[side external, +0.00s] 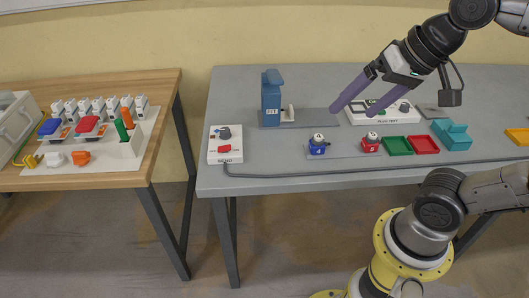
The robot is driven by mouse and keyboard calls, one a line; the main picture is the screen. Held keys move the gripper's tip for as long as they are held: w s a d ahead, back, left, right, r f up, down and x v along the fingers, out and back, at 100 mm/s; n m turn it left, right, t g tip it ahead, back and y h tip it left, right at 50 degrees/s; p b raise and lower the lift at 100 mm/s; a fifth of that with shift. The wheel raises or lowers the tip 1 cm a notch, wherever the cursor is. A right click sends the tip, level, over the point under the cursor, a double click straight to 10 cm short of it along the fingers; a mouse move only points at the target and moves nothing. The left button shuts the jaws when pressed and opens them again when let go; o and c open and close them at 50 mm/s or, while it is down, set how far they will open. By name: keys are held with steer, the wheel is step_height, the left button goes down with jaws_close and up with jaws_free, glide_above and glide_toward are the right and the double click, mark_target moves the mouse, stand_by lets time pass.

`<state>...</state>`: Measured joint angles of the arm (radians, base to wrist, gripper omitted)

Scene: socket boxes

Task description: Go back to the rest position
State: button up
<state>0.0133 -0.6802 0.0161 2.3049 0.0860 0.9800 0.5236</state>
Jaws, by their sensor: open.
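My gripper (356,98) has two purple fingers, spread apart with nothing between them. It hangs in the air over the right part of the grey table (250,90), in front of a white panel box (393,116). Its fingers hide part of that box. My arm reaches in from the right edge of the side external view.
A blue press-like stand (271,98) and a white switch box (225,145) stand on the left. A blue block (318,145), a red block (370,143), green tray (397,146), red tray (424,145) and teal fixture (452,135) sit below my gripper. A wooden table (160,85) stands left.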

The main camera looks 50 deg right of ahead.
steer(key=s+d+f+n, duration=0.1)
steer(key=s+f+n, duration=0.2)
steer(key=f+n, duration=0.2)
steer(key=shift+d+f+n+h, duration=0.15)
steer(key=shift+n+h, duration=0.25)
steer(key=shift+n, duration=0.3)
steer(key=w+d+r+m+t+h, duration=0.1)
steer(key=w+d+r+m+t, duration=0.15)
steer(key=w+m, duration=0.5)
steer(key=w+d+r+m+t, duration=0.1)
steer(key=w+m+t, duration=0.3)
steer(key=w+m, duration=0.3)
steer(key=w+d+f+m+h, duration=0.3)
steer(key=d+f+m, duration=0.45)
steer(key=f, duration=0.55)
steer(key=x, duration=0.9)
steer(key=shift+w+d, duration=0.35)
steer(key=shift+d, duration=0.05)
